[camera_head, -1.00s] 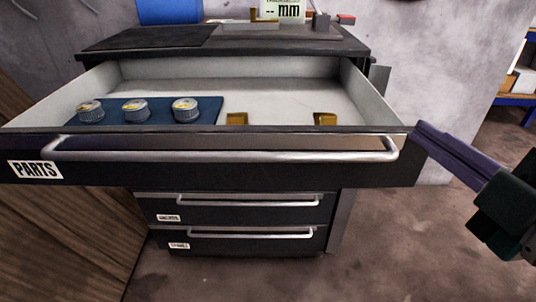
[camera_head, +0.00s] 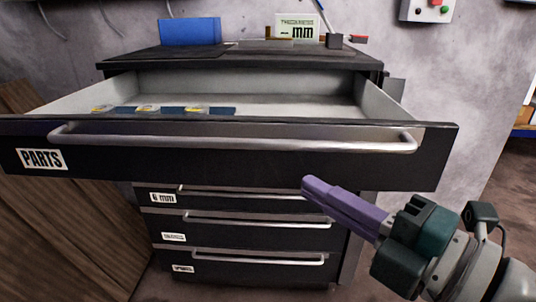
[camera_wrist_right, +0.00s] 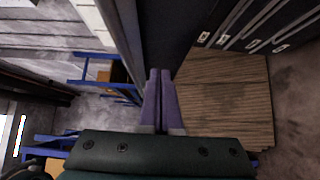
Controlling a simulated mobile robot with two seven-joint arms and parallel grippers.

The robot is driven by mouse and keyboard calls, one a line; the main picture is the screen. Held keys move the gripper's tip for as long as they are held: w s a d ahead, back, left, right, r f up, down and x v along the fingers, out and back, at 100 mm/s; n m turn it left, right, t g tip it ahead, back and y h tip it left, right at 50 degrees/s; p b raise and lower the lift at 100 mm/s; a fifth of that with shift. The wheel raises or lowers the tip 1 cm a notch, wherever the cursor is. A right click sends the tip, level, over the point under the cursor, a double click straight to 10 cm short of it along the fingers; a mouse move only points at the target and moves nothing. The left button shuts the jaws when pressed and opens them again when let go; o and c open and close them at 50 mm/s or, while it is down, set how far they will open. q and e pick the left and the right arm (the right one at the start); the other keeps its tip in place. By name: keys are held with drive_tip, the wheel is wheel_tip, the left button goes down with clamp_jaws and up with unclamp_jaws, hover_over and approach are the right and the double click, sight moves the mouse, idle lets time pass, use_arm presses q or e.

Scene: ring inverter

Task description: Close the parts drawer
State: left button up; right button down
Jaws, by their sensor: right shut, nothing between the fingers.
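The parts drawer (camera_head: 250,165) stands pulled open in the head view, with a black front, a "PARTS" label at its left and a long silver bar handle (camera_head: 235,143). Inside lie several round tins (camera_head: 148,108) on a blue mat (camera_head: 221,110), mostly hidden by the front. My right gripper (camera_head: 308,187) has purple fingers, shut and empty. In the right wrist view, the purple fingers (camera_wrist_right: 158,75) are together beside a dark panel. I cannot tell whether they touch it. My left gripper is out of view.
Lower drawers (camera_head: 258,228) under the parts drawer are shut, with silver handles. A wooden panel (camera_head: 60,235) stands at the left. Floor is clear to the right.

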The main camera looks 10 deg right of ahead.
drive_tip(key=w, duration=0.1)
drive_tip(key=w+d, duration=0.1)
drive_tip(key=w, duration=0.1)
drive_tip(key=shift+w+d+b, duration=0.1)
drive_tip(key=shift+w+b, duration=0.2)
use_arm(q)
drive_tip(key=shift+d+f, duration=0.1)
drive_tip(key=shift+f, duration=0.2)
